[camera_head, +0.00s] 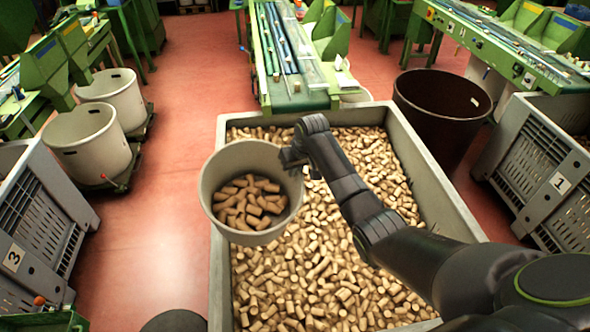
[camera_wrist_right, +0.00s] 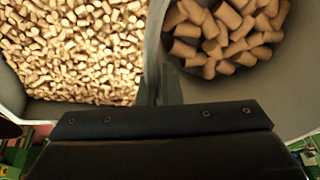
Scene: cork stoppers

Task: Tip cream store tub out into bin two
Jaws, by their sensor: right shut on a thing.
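The cream tub (camera_head: 213,168), round and part full of corks, is held by its right-hand rim in my right gripper (camera_head: 293,158). The gripper is shut on the tub wall, which also shows in the right wrist view (camera_wrist_right: 300,92). The tub looks roughly upright, with its corks inside, and overlaps the left edge of a large pale rectangular bin (camera_head: 223,275) in the picture. That bin holds a wide layer of loose corks; I see no number on it, so I cannot confirm it is bin two. My left gripper is not in view.
A grey crate marked 3 (camera_head: 40,215) stands at left, and one marked 1 (camera_head: 535,160) at right. Two cream tubs (camera_head: 85,140) (camera_head: 122,95) stand at upper left. A dark brown tub (camera_head: 440,130) and a green conveyor (camera_head: 300,95) stand behind the bin. Red floor left of the bin is clear.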

